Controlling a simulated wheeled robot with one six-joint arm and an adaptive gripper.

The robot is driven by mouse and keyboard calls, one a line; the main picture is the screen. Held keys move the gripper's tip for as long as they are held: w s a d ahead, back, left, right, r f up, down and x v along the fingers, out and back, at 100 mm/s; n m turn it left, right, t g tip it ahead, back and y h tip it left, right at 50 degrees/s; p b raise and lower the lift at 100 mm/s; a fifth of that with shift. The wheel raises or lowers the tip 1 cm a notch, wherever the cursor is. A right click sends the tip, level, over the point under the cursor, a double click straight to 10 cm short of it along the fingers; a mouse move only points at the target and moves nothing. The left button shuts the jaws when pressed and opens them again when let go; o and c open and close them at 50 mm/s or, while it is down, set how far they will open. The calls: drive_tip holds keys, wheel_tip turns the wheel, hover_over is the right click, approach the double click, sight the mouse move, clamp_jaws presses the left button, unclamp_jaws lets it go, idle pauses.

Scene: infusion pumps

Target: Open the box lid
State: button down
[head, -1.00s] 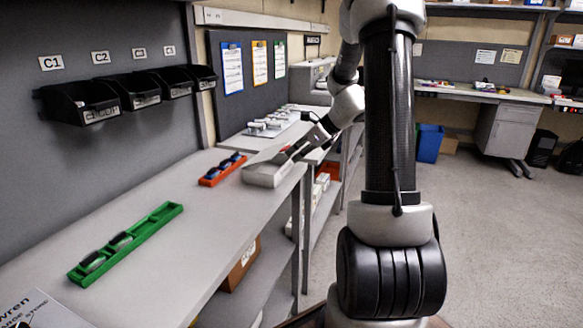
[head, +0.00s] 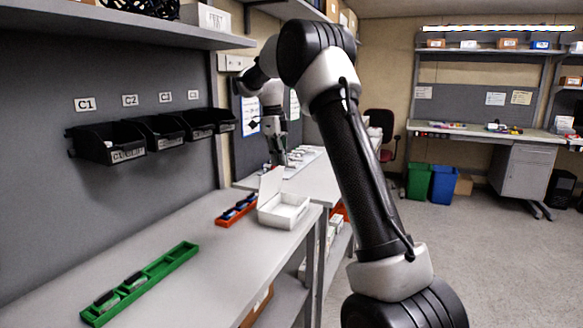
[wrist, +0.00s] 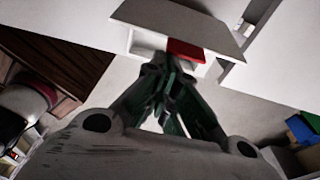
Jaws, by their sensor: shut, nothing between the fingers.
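The white box (head: 285,212) sits on the near bench, close to its right edge. Its lid (head: 269,186) stands raised, roughly upright at the box's left side, and the open inside shows. My gripper (head: 278,162) points down just beyond the box and looks apart from the lid in the head view. In the wrist view my gripper (wrist: 168,66) has its fingers together with nothing between them. A pale flat panel shows past the fingertips there; I cannot tell for sure what it is.
A red tray (head: 237,210) with dark blue items stands left of the box. A green tray (head: 150,283) lies nearer on the bench. Black wall bins (head: 110,145) hang at the left. The bench between the trays is clear.

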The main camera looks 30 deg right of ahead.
drive_tip(key=w+a, duration=0.4)
drive_tip(key=w, duration=0.1)
drive_tip(key=shift+r, duration=0.4)
drive_tip(key=shift+r, duration=0.1)
idle(0.3)
